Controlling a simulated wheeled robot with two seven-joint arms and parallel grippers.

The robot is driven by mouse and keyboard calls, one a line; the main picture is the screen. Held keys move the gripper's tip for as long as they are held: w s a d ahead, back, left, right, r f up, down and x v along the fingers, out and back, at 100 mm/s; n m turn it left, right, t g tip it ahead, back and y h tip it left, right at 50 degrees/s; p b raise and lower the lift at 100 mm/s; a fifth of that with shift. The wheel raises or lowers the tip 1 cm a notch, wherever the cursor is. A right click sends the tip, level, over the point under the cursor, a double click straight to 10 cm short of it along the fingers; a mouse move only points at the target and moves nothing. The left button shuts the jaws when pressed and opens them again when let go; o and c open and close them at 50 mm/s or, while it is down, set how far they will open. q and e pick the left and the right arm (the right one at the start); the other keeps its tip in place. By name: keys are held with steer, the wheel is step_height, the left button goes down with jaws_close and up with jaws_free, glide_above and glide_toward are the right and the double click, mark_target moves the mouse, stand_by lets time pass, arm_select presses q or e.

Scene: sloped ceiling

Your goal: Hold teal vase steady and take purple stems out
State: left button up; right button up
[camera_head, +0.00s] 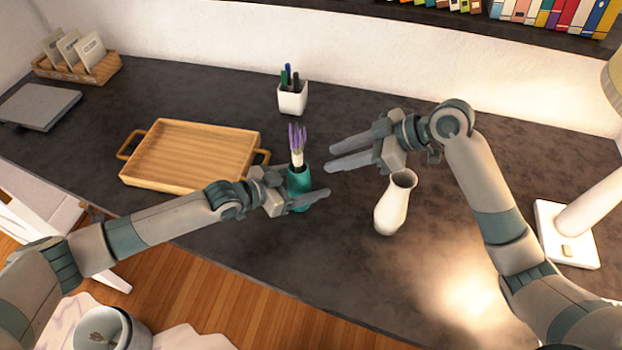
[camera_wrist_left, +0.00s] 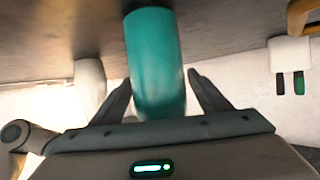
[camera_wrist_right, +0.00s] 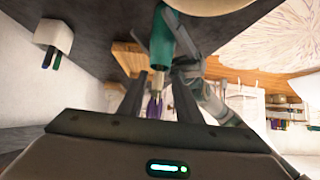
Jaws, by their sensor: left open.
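The teal vase (camera_head: 300,188) stands upright on the dark counter, partly hidden by my left gripper. Purple stems (camera_head: 297,138) with pale lower parts rise from its mouth. My left gripper (camera_head: 314,197) is open at the vase, one finger passing in front of it. In the left wrist view the vase (camera_wrist_left: 155,65) lies between the two spread fingers. My right gripper (camera_head: 331,160) is open and empty, to the right of the stems, fingers pointing left at them. In the right wrist view the purple tips (camera_wrist_right: 154,106) show between the spread fingers, with the vase (camera_wrist_right: 161,42) beyond.
A white vase (camera_head: 394,204) stands just below my right gripper. A wooden tray (camera_head: 190,155) lies to the left of the teal vase. A white pen cup (camera_head: 292,98) stands behind. A lamp (camera_head: 566,235) is at the right. The counter's front edge is close to the teal vase.

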arm_select(q)
steer(key=shift+w+d+f, duration=0.15)
steer(key=shift+w+d, duration=0.1)
steer(key=shift+d, duration=0.1)
